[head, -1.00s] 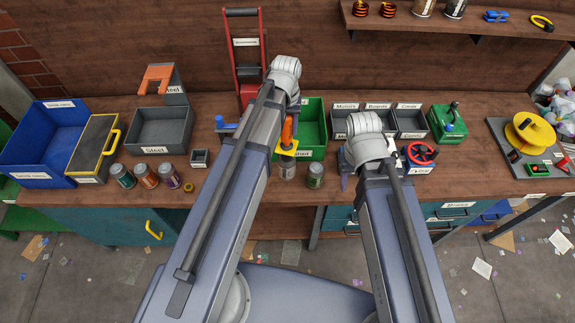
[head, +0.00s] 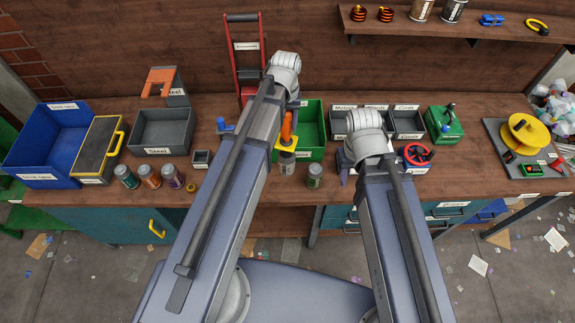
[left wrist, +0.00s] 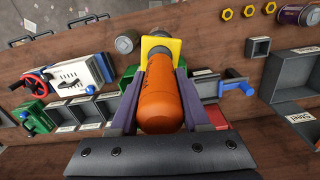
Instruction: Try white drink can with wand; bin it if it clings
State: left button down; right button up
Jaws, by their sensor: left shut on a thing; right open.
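My left gripper (head: 289,132) is shut on the orange handle of the wand, which points down. In the left wrist view the wand's orange handle (left wrist: 160,100) lies between both fingers, with its yellow square guard (left wrist: 152,46) beyond. A pale grey can (head: 287,166), perhaps the white drink can, shows directly below the guard. I cannot tell whether it touches the wand tip or is off the bench. A greenish can (head: 314,177) stands just right of it. My right gripper (head: 344,176) is open near the front edge, partly hidden by its arm.
Three cans, one being orange (head: 149,177), stand at left before the steel bin (head: 160,150). A green bin (head: 313,112) is behind the wand. A blue bin (head: 40,135) is far left. Small labelled trays (head: 405,124) and a red-wheeled device (head: 417,155) are at right.

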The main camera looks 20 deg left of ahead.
pick_arm(q)
jog(key=shift+r+p, duration=3.25)
jog(key=shift+r, duration=0.3)
jog(key=a, duration=2.2)
jog(key=shift+w, duration=0.45)
jog(key=shift+a, duration=0.1)
jog(key=a, duration=2.1)
jog(key=shift+w+a, duration=0.4)
jog(key=shift+w, duration=0.05)
